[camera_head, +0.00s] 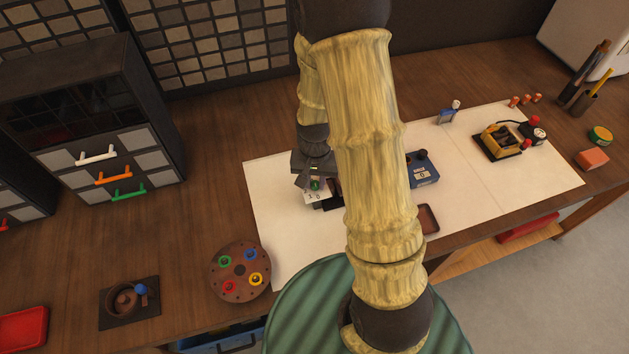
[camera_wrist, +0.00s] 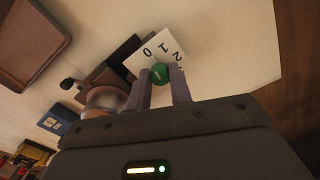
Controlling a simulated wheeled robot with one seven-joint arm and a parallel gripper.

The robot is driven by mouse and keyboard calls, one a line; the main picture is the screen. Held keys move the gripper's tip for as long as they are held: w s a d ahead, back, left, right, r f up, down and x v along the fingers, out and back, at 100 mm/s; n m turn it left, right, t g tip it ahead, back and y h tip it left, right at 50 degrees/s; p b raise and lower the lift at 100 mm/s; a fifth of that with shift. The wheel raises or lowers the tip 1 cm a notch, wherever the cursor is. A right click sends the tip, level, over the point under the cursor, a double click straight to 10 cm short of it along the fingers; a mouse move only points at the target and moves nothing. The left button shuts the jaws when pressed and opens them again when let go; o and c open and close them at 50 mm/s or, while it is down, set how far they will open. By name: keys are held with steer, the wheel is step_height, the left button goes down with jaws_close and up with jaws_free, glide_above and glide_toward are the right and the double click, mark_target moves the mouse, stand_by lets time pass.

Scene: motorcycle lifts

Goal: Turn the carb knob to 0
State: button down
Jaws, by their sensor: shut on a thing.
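The green round knob (camera_wrist: 160,73) sits at the edge of a white dial plate (camera_wrist: 151,57) printed 0, 1 and 2 in the wrist view. My gripper (camera_wrist: 160,82) has one finger on each side of the knob and is shut on it. A short pale mark shows on the knob's face, but I cannot tell which number it points to. In the head view the green knob (camera_head: 316,185) shows small under my gripper (camera_head: 315,179), with the white plate (camera_head: 316,197) partly visible below it. My arm hides part of the area to the right.
A blue box with a display (camera_head: 422,169) and a brown tray (camera_head: 428,219) stand on the white mat (camera_head: 272,218) right of the arm. A round palette with coloured rings (camera_head: 239,271) lies at the front left. A yellow-and-black device (camera_head: 497,141) stands farther right.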

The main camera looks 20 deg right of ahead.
mark_target(315, 183)
steer(key=shift+w+n, duration=0.1)
steer(key=shift+n, duration=0.7)
steer(key=c, duration=1.3)
jaws_free()
steer(key=shift+o, duration=0.2)
steer(key=shift+r, duration=0.1)
step_height(315, 183, up, 17)
steer(key=b, duration=0.2)
steer(key=shift+r, duration=0.15)
